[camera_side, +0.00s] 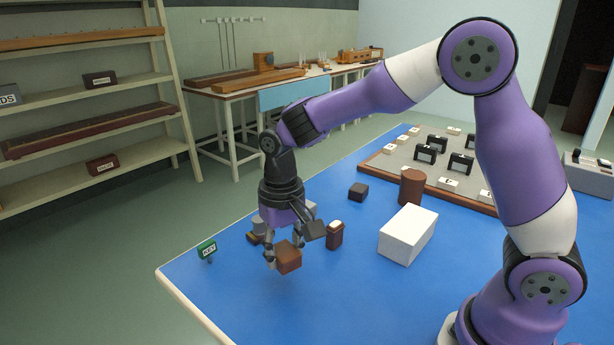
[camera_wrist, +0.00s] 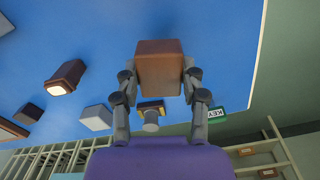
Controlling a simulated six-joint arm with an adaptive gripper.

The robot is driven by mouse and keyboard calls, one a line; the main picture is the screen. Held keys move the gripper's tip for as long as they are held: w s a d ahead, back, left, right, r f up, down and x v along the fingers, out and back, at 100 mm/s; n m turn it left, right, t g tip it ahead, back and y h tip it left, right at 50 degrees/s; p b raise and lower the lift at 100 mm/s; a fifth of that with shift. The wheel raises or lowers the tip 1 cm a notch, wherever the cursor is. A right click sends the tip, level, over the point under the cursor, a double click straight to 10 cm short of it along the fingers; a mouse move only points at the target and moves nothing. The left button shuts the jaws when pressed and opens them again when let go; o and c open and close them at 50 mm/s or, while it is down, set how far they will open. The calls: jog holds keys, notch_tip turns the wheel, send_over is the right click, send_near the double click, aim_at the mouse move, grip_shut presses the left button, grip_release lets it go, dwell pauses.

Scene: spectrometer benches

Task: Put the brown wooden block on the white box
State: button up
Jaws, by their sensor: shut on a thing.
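The brown wooden block (camera_side: 288,257) is held between the fingers of my gripper (camera_side: 283,254), above the blue table near its left front edge. In the wrist view the block (camera_wrist: 160,68) sits between the two fingertips (camera_wrist: 159,74), which press on its sides. A shadow on the table below it suggests that it is off the surface. The white box (camera_side: 407,234) stands on the table to the right of my gripper, with a bare top. It is apart from the block.
Between gripper and box stands a small brown block with a white top (camera_side: 335,235). A brown cylinder (camera_side: 412,187) and a dark block (camera_side: 358,191) stand behind the box. A green KEY sign (camera_side: 207,249) is at the left edge. The table front is clear.

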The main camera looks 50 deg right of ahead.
jog(key=s+a+r, duration=0.5)
jog(key=a, duration=0.1)
jog(key=d+r+m, duration=0.4)
jog(key=d+m, duration=0.3)
jog(key=d, duration=0.3)
jog(key=m, duration=0.8)
send_over(411, 222)
notch_tip(411, 222, down, 4)
jog(key=shift+f, duration=2.25)
jog(key=shift+f, duration=0.1)
jog(key=o, duration=1.1)
